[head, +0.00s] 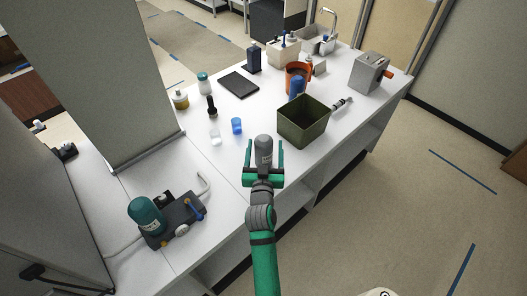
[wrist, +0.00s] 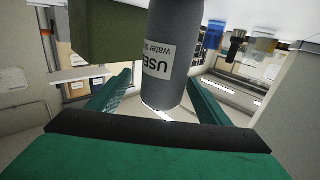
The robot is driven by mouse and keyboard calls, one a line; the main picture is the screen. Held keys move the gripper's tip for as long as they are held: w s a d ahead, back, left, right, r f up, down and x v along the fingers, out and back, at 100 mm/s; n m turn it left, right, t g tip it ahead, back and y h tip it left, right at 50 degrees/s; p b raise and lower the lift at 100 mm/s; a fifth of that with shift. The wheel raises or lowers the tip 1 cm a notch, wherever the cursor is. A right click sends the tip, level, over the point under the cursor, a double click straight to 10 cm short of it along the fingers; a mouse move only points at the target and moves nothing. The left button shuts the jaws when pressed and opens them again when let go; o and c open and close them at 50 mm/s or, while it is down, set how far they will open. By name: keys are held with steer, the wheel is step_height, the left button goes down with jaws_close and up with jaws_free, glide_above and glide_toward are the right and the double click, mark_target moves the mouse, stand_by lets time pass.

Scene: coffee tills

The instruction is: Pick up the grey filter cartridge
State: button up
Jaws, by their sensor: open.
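The grey filter cartridge (head: 264,153) stands upright on the white counter near its front edge. My gripper (head: 265,148) is open, with one green finger on each side of the cartridge. In the wrist view, the grey cartridge (wrist: 172,65) shows between the two spread fingers of my gripper (wrist: 158,85), with a gap visible on the left side. Its white label reads "USED water" and appears upside down there. The far side of the cartridge is hidden.
An olive-green bin (head: 303,124) stands close behind, to the right of the cartridge. Blue cups (head: 237,126) are behind, to the left. A dark device holding a teal cartridge (head: 146,215) sits at the lower left. The counter just left of my gripper is clear.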

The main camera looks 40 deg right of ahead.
mark_target(264, 136)
steer(key=shift+a+x, duration=0.2)
steer(key=shift+x, duration=2.4)
steer(key=shift+d+r, duration=0.1)
steer(key=c, duration=1.2)
steer(key=shift+r, duration=0.1)
steer(key=shift+c, duration=1)
steer(key=shift+w, duration=0.1)
